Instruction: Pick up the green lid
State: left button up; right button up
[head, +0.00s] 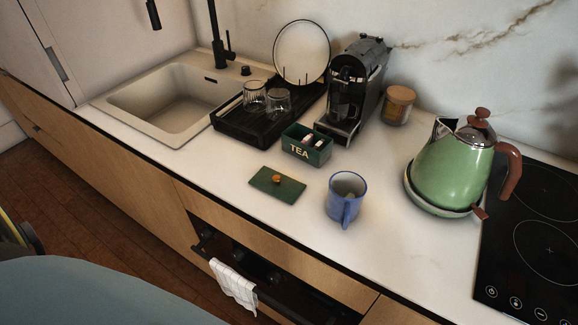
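The green lid (277,185) lies flat on the white counter, near its front edge. It is a thin dark green rectangle with a small orange-brown knob on top. The open green tea box (306,146), lettered TEA, stands just behind it, apart from it, with small items inside. A blue mug (346,198) stands to the right of the lid, handle toward the front. Neither of my grippers shows in the head view.
A green kettle (450,172) stands on its base at the right, beside the black hob (540,240). A coffee machine (355,85), a dish rack (240,125) with glasses and a plate, and a sink (165,105) line the back. Counter left of the lid is clear.

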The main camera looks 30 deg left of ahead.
aim_at(283, 187)
jog(key=k, duration=1.3)
jog(key=u, duration=0.65)
jog(key=i, duration=1.55)
jog(key=z, duration=0.65)
